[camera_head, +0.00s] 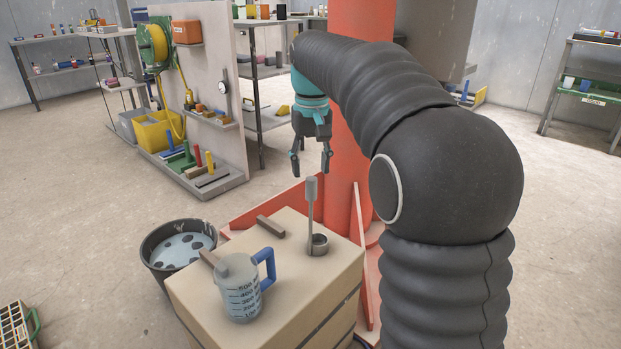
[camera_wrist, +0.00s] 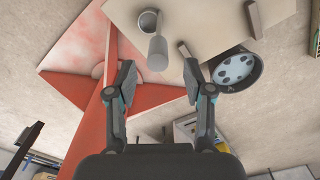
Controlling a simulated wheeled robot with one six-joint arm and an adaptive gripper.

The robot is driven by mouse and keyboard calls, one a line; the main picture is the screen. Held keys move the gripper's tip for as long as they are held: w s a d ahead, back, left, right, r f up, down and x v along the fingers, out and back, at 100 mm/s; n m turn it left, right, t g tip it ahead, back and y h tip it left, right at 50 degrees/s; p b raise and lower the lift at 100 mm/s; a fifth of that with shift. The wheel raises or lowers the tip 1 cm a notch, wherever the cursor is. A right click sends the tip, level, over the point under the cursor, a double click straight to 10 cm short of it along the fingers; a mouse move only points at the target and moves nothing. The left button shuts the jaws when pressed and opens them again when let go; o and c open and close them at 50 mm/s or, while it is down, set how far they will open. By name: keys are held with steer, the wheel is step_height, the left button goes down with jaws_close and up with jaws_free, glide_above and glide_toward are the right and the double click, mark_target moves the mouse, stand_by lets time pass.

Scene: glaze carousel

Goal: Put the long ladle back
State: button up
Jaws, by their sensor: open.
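The long ladle (camera_head: 311,208) stands upright on the tan box-like stand, its grey handle ending in a thicker grip at the top. At its foot is a small round metal cup (camera_head: 318,244); I cannot tell whether this is the ladle's bowl or a holder. My gripper (camera_head: 311,164) is open and empty, pointing down just above the grip, apart from it. In the wrist view the grip (camera_wrist: 157,53) shows just beyond and between the open fingers (camera_wrist: 158,78), with the cup (camera_wrist: 148,21) past it.
A measuring jug (camera_head: 240,290) with a blue handle stands at the stand's (camera_head: 290,280) front left. A dark bucket (camera_head: 152,258) stands at left. A red column (camera_head: 350,150) with a red base rises close behind.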

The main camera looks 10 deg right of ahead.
step_height(320, 180, up, 5)
steer(key=shift+p, duration=0.5)
steer(key=shift+s, duration=0.2)
steer(key=s+d+f+t, duration=0.1)
steer(key=s+f+t, duration=0.2)
steer(key=s, duration=1.2)
steer(key=s+d+f+t, duration=0.1)
steer(key=s+f+t, duration=0.1)
steer(key=s+f, duration=0.8)
steer(key=s, duration=0.3)
steer(key=shift+s+f+m, duration=0.15)
steer(key=shift+f+m, duration=0.15)
steer(key=shift+f, duration=0.05)
